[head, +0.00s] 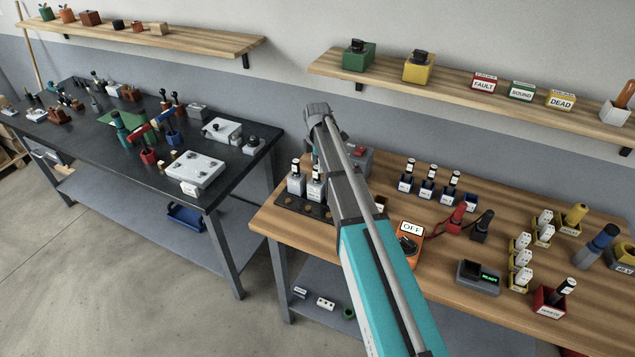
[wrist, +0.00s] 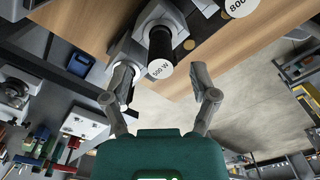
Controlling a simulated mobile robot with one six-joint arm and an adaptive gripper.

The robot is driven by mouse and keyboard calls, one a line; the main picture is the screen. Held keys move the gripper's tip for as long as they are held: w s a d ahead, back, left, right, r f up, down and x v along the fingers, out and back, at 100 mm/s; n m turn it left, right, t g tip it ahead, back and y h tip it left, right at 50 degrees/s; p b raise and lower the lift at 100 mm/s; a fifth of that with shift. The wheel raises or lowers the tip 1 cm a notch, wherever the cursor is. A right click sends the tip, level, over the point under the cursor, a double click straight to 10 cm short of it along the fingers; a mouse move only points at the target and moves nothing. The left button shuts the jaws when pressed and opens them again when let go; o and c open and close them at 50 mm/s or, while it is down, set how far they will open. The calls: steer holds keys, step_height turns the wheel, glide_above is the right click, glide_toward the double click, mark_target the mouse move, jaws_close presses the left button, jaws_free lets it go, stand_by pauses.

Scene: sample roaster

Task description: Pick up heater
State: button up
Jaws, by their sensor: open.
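In the wrist view, a heater (wrist: 160,45) with a dark cylinder and a round white "500 W" end label sits in a light grey block. My gripper (wrist: 162,76) is open, its two fingers apart on either side of that label, with nothing held. A second round label reading "800" (wrist: 240,6) is cut off at the top edge. In the head view, light grey blocks with dark-topped heaters (head: 296,180) (head: 316,186) stand on a dark mat at the left of the wooden table. My arm hides most of the gripper there.
The wooden table (head: 470,237) also holds an orange "OFF" switch box (head: 410,238), a "READY" device (head: 478,277), blue holders (head: 428,190) and a red holder (head: 549,302). A dark bench (head: 95,150) with many parts stands left. A gap of floor separates the two.

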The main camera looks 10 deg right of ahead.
mark_target(317, 175)
steer(key=shift+f, duration=0.1)
steer(key=shift+f+b, duration=2.5)
steer(key=shift+b, duration=0.1)
jaws_close()
